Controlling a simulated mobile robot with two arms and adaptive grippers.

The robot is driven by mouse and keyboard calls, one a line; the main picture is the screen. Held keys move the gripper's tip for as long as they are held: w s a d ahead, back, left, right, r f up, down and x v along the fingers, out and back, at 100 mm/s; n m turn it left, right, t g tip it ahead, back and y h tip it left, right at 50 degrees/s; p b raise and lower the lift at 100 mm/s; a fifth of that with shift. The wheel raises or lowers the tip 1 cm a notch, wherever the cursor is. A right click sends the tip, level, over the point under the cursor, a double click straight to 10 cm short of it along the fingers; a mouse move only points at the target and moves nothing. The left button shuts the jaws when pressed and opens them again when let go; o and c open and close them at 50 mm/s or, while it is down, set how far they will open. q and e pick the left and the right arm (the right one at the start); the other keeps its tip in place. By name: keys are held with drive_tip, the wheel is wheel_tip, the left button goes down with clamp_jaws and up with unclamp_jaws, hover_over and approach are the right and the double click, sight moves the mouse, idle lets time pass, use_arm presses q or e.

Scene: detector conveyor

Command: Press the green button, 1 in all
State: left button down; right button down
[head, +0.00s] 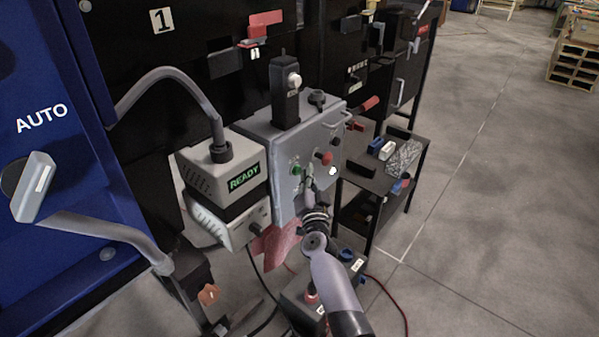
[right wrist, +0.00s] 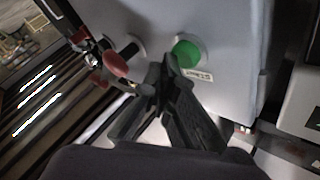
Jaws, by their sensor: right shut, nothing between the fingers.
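The green button (head: 296,168) is on the front face of a grey control box (head: 268,150), at its left side. In the right wrist view the green button (right wrist: 187,54) is round and domed, with a small white label just below it. My right gripper (head: 309,184) is shut and empty in front of the box. In the right wrist view its fingertips (right wrist: 166,66) are together, to the left of the green button in the picture and close to the panel. I cannot tell if they touch the panel.
A red knob (right wrist: 115,65) sticks out of the same panel beside my fingers. A box with a green READY display (head: 244,177) stands to the left of the control box. A small shelf with several items (head: 370,180) is to the right. Open floor (head: 470,200) lies further right.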

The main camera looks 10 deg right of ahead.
drive_tip(key=shift+w+a+r, duration=0.1)
drive_tip(key=shift+a+r, duration=0.4)
drive_tip(key=shift+s+p, duration=0.85)
drive_tip(key=shift+s, duration=0.05)
drive_tip(key=shift+d+f, duration=0.1)
drive_tip(key=s+d+p, duration=0.2)
drive_tip(key=s+d, duration=0.1)
drive_tip(key=s, duration=0.1)
drive_tip(key=shift+d, duration=0.2)
drive_tip(key=shift+w, duration=0.1)
